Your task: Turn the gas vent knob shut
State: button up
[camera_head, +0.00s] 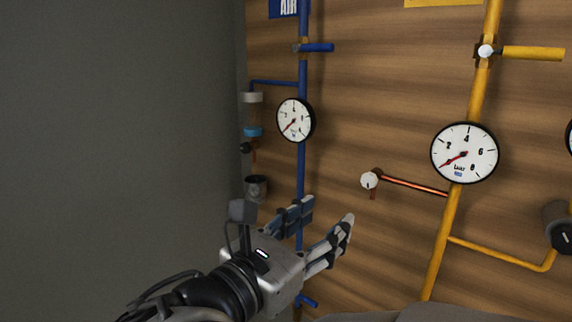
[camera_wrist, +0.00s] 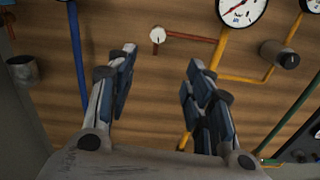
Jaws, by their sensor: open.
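A small round white knob (camera_head: 369,180) with a short dark-red piece below it sits at the left end of a copper pipe (camera_head: 415,185). That pipe branches left off the yellow pipe (camera_head: 437,245); no label on the knob is readable, but it looks like the gas vent knob. It also shows in the wrist view (camera_wrist: 157,35). My gripper (camera_head: 318,225) is open and empty, below and left of the knob in the head view. In the wrist view my gripper (camera_wrist: 160,72) has its fingers spread, with the knob above the gap, apart from both fingertips.
A blue pipe (camera_head: 301,170) with a gauge (camera_head: 295,120) runs behind my gripper, under an AIR sign (camera_head: 285,8). A gas gauge (camera_head: 464,153) and a yellow lever (camera_head: 532,53) are at right. A dark knob (camera_head: 562,228) stands out at far right. Bare wood surrounds the white knob.

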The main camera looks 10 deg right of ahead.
aim_at(367, 182)
jog(key=x, duration=1.7)
jog(key=shift+w+r+p, duration=0.1)
jog(key=shift+w+p, duration=0.2)
jog(key=shift+c, duration=0.2)
jog(key=c, duration=1)
jog(key=shift+b, duration=0.4)
